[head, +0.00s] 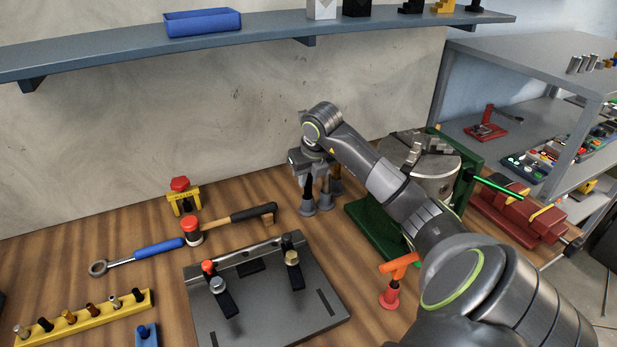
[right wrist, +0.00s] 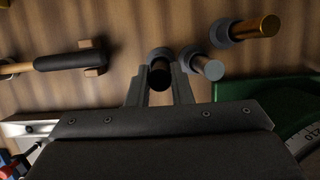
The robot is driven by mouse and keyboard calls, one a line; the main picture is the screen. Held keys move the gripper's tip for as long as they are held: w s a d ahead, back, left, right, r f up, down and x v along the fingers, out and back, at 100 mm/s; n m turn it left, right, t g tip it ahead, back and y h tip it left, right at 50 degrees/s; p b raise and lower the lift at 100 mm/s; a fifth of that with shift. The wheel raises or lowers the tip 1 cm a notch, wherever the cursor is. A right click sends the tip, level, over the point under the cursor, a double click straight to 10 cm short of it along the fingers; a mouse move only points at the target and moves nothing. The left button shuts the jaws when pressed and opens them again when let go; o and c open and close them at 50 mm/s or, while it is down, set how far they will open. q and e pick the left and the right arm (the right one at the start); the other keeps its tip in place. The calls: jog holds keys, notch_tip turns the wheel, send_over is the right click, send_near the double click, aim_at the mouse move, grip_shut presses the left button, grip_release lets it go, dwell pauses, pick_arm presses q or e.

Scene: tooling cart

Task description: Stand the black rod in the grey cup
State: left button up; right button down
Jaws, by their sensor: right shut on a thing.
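My right gripper (head: 308,178) is shut on the black rod (head: 307,189), which is upright. In the right wrist view the gripper (right wrist: 160,92) has the rod's dark round top (right wrist: 160,73) between its two fingers. The grey cup (head: 309,208) stands on the bench directly below the rod, and the rod's lower end meets its mouth. The cup's rim (right wrist: 159,54) shows just behind the rod in the wrist view. I cannot tell how deep the rod's end sits in it. My left gripper is not in view.
Two more grey cups stand close by, one with a silver rod (right wrist: 207,67) and one with a brass rod (right wrist: 263,26). A green-based chuck (head: 427,164) stands to the right. A hammer (head: 240,217) and a dark fixture plate (head: 262,300) lie to the left and front.

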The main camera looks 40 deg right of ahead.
jog(key=shift+s+a+f, duration=0.15)
jog(key=shift+f, duration=0.3)
jog(key=shift+s+a+f, duration=0.1)
jog(key=shift+a+f, duration=0.05)
jog(key=shift+f, duration=0.3)
jog(key=shift+b, duration=0.3)
jog(key=c, duration=0.8)
grip_release()
jog(key=shift+d, duration=0.15)
jog(key=shift+w+d+r+p, duration=0.15)
jog(key=shift+r+p, duration=0.65)
jog(key=shift+r, duration=0.4)
jog(key=shift+w+a+r+p, duration=0.2)
jog(key=shift+w+r+p, duration=0.15)
jog(key=shift+w+r, duration=0.15)
jog(key=shift+r, duration=0.2)
jog(key=shift+d+p+v, duration=0.1)
jog(key=shift+p+v, duration=0.25)
jog(key=shift+v, duration=0.3)
jog(key=shift+d+p+v, duration=0.15)
jog(key=shift+p+v, duration=0.2)
jog(key=shift+v, duration=0.35)
